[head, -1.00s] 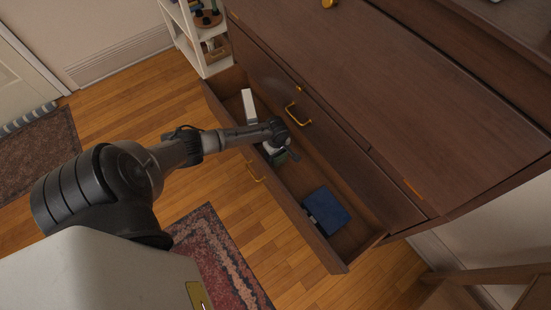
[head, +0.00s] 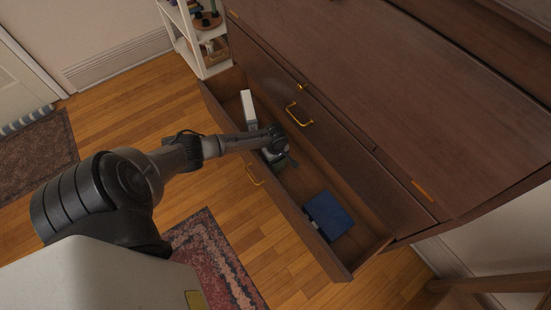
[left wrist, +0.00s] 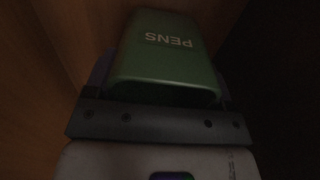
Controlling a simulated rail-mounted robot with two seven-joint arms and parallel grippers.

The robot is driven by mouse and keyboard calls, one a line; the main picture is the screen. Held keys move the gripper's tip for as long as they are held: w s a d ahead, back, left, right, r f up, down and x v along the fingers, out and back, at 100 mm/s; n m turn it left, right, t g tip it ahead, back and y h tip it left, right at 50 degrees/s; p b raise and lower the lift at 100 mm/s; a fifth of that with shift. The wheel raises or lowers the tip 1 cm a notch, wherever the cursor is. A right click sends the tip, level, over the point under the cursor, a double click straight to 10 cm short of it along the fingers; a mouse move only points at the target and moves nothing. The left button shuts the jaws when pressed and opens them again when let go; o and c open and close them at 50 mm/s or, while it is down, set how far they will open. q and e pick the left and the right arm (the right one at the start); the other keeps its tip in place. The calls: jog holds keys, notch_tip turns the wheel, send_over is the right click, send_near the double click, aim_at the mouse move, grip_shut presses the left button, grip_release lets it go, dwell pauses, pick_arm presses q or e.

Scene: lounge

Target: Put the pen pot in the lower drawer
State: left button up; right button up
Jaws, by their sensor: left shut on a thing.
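The green pen pot (left wrist: 165,60), marked PENS, is held between the fingers of my left gripper in the left wrist view. In the head view my left gripper (head: 278,153) is inside the open lower drawer (head: 318,247), between its front and back walls. The arm and gripper hide most of the pot there; only a dark green bit shows beside the fingers. I cannot tell whether the pot touches the drawer floor. My right gripper is in neither view.
The drawer also holds a white box (head: 248,106) toward its far end and a blue book-like thing (head: 329,215) toward its near end. The closed upper drawer has a brass handle (head: 298,114). A white shelf (head: 207,62) stands beyond the dresser.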

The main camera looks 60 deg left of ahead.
pick_arm(q)
jog(key=shift+f, duration=0.15)
jog(key=o, duration=1)
jog(key=shift+r, duration=0.25)
notch_tip(320, 180, up, 12)
jog(key=p, duration=0.8)
jog(key=shift+d+f, duration=0.1)
